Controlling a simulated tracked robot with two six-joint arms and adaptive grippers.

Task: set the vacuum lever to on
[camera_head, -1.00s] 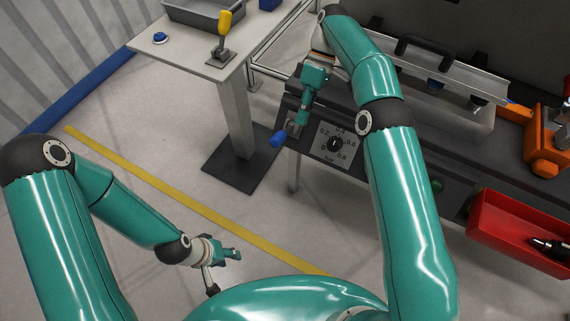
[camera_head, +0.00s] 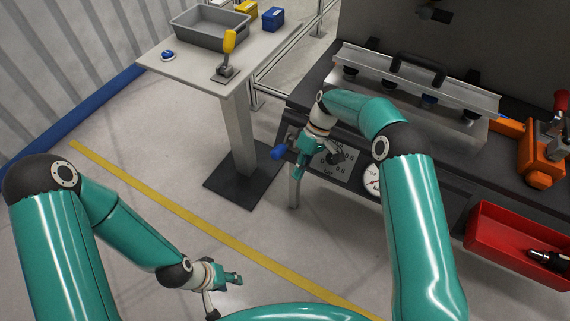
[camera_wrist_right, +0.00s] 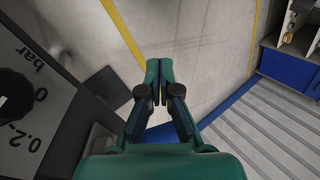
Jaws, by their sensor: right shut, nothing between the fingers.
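A blue-handled lever (camera_head: 278,152) sticks out at the left end of the bench front, beside the grey dial panel (camera_head: 336,170). No label shows whether it is the vacuum lever or which position it is in. My right gripper (camera_head: 297,175) points down just right of the blue handle, in front of the panel, and partly hides it. I cannot tell whether they touch. In the right wrist view its fingers (camera_wrist_right: 159,75) are together and empty, with floor beyond them; the blue handle is not seen there. My left gripper (camera_head: 238,278) hangs low over the floor, away from everything.
A pale side table (camera_head: 190,72) holds a yellow-handled lever (camera_head: 229,45), a blue button (camera_head: 168,56) and a grey tray (camera_head: 207,40). A round gauge (camera_head: 373,182) sits right of the panel. A red bin (camera_head: 500,232) hangs at the bench front. Floor between is clear.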

